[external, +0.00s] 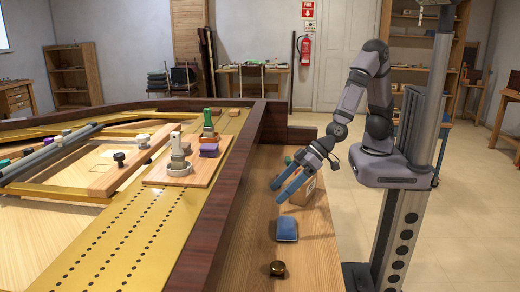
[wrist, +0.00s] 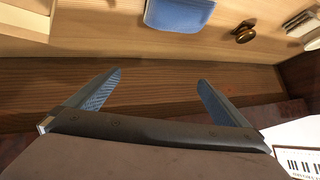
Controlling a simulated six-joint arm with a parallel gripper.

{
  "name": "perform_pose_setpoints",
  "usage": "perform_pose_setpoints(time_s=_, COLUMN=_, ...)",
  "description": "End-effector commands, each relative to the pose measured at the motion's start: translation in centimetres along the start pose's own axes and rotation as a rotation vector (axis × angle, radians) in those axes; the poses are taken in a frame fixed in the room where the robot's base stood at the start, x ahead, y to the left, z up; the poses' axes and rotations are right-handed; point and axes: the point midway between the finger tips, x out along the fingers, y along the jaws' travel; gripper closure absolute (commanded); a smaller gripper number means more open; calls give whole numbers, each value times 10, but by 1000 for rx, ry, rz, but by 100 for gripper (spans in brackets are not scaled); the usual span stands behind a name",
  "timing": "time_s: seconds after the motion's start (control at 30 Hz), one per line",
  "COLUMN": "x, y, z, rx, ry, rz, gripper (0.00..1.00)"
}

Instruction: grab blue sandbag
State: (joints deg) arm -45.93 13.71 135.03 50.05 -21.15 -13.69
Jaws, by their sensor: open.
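The blue sandbag (external: 286,229) lies on the wooden ledge in the external view, between a dark brass knob and my gripper. It is a small blue cushion with a paler edge. In the wrist view the sandbag (wrist: 179,12) is at the top, cut off by the frame edge. My gripper (external: 278,193) is above the ledge, behind the sandbag and apart from it. In the wrist view my gripper (wrist: 160,80) has its two blue fingers spread wide, with nothing between them. The sandbag lies beyond the fingertips.
A brass knob (external: 277,268) sits near the sandbag; it also shows in the wrist view (wrist: 244,32). A cardboard-coloured box (external: 303,192) stands beside my gripper. The dark piano rim (external: 236,180) rises left of the ledge. The ledge right of the sandbag is clear.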

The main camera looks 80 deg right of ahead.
Motion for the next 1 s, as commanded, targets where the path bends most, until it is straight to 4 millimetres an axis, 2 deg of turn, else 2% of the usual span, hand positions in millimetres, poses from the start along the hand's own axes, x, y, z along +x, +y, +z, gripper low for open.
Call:
perform_pose_setpoints(time_s=0.03, x=20, y=-13, z=24, rx=-12, ry=46, rz=3, gripper=0)
perform_pose_setpoints(time_s=0.17, x=36, y=-35, z=52, rx=-26, ry=191, rz=59, gripper=0)
perform_pose_setpoints(time_s=0.3, x=36, y=-44, z=84, rx=-55, ry=321, rz=142, gripper=0)
perform_pose_setpoints(time_s=0.5, x=23, y=-44, z=114, rx=-93, ry=437, rz=237, gripper=0)
perform_pose_setpoints(time_s=0.63, x=15, y=-42, z=124, rx=-109, ry=476, rz=272, gripper=0)
perform_pose_setpoints(time_s=0.8, x=11, y=-41, z=126, rx=-114, ry=492, rz=288, gripper=0)
perform_pose_setpoints(time_s=1.0, x=21, y=-38, z=120, rx=-113, ry=492, rz=290, gripper=0)
